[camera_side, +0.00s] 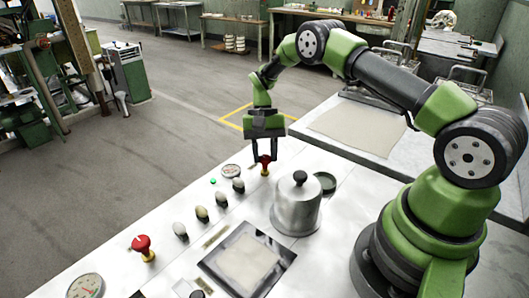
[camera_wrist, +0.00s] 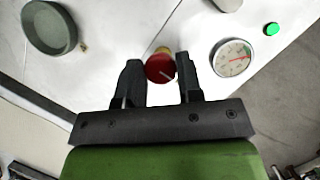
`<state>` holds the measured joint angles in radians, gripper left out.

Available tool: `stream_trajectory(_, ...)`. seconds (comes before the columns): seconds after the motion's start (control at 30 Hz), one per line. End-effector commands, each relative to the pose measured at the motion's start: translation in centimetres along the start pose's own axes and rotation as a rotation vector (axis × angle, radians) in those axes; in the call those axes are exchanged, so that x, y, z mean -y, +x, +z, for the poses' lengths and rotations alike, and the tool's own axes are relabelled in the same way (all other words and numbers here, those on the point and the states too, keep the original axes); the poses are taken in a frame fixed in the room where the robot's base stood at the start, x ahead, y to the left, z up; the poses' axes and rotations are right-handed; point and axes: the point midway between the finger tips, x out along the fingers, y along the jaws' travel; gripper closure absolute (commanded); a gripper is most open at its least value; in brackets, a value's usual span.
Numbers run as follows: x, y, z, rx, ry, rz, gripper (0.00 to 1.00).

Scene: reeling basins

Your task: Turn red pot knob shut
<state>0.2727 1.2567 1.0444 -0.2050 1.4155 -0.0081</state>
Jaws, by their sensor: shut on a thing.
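A red knob (camera_side: 265,159) on a brass-coloured base stands near the far end of the pale metal counter, beyond the lidded metal pot (camera_side: 297,207). My gripper (camera_side: 264,155) points down over it, with one finger on either side. In the wrist view the red knob (camera_wrist: 160,68) sits between the fingertips of my gripper (camera_wrist: 157,66), which are shut on it. A pale line marks its top, pointing toward the lower right. A second red knob (camera_side: 142,243) stands apart at the near left of the counter.
A round gauge (camera_side: 231,171) and a green light (camera_side: 213,181) lie left of the held knob. Several oval knobs (camera_side: 202,213) line the counter edge. A dark bowl (camera_side: 325,183) stands behind the pot. A framed pale sheet (camera_side: 283,259) lies in front.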

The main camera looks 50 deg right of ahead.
Motion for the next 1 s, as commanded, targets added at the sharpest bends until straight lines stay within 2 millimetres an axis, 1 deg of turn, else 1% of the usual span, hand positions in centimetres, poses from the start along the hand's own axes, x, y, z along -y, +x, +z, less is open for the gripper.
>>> stream_trajectory(0.53,0.02,-0.07,0.02,0.0,0.026,-0.012,0.9)
stream_trajectory(0.57,0.02,-0.07,0.02,0.0,0.026,-0.012,0.64)
stream_trajectory(0.6,0.02,-0.07,0.01,0.0,0.025,-0.012,0.55)
stream_trajectory(0.67,0.01,-0.06,0.01,0.0,0.025,-0.011,0.42)
stream_trajectory(0.9,0.0,-0.03,0.0,0.0,0.024,-0.01,0.42)
stream_trajectory(1.0,0.01,-0.4,-0.03,-0.002,0.024,-0.011,0.42)
